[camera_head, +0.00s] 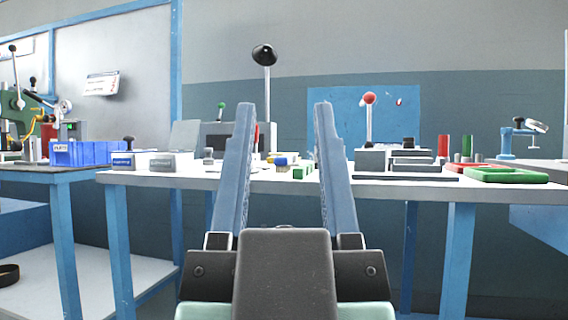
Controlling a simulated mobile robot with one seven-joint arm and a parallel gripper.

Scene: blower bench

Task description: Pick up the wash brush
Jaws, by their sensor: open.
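My gripper (284,106) is in the foreground with its two long blue-grey fingers pointing up and wide apart. Nothing is between them; they are in front of the grey-topped bench (390,188). I cannot pick out the wash brush for certain. Between the fingers, on the bench behind, lie a small yellow and blue item (282,160) and a small green block (299,173); they are too small to identify. The fingers hide parts of the bench top.
A blue bin (88,153) stands on the left table. The bench holds grey boxes (170,161), a red-knobbed lever (369,99), red and green cylinders (443,146), a green tray (507,175) and a tall post with a black head (264,56).

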